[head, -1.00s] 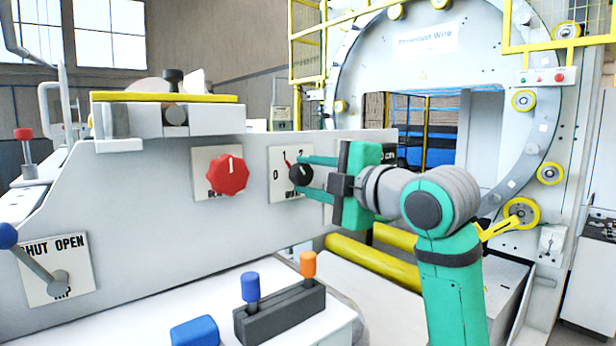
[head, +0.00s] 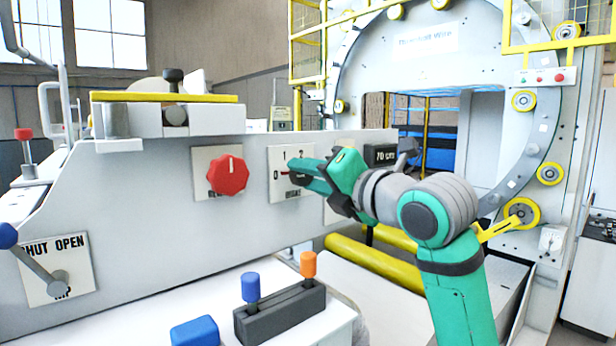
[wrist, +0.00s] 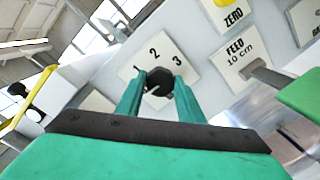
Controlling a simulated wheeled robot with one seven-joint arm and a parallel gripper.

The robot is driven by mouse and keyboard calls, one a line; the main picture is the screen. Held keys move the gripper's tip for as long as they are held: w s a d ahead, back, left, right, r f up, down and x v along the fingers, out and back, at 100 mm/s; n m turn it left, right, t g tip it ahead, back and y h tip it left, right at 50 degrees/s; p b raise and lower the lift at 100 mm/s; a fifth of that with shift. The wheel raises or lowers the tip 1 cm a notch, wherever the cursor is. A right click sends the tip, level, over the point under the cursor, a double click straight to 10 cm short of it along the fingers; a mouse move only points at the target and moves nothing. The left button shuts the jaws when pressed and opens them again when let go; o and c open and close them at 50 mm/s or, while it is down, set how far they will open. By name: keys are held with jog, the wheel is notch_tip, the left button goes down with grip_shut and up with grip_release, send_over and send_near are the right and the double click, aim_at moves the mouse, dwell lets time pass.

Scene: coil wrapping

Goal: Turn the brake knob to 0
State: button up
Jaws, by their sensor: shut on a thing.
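The brake knob (wrist: 158,82) is a small dark knob on a white dial plate (wrist: 133,70) with 1, 2 and 3 readable in the wrist view. In the head view the dial plate (head: 276,190) is partly behind my fingers, and a red pointer (head: 284,173) lies nearly level toward the 0 at left. My gripper (head: 298,175) is shut on the knob, and the wrist view shows one finger on each side of it. The gripper is rolled, so the dial looks tilted in the wrist view. Most of the knob is hidden in the head view.
A red knob (head: 228,175) sits on the plate to the left. A yellow ZERO button (wrist: 222,2) and a FEED lever (wrist: 268,76) are to the right in the wrist view. A SHUT/OPEN lever (head: 48,276) is at lower left, and a block with blue and orange handles (head: 280,314) is below.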

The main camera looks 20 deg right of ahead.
jog(key=shift+f+n, duration=0.1)
jog(key=shift+n, duration=0.5)
jog(key=o, duration=1.1)
jog(key=shift+w, duration=0.1)
jog(key=shift+c, duration=0.2)
jog(key=shift+a, duration=0.15)
jog(key=shift+s, duration=0.2)
jog(key=v, duration=1)
jog(key=shift+s+d, duration=0.2)
jog(key=shift+d, duration=0.1)
jog(key=shift+w, duration=0.15)
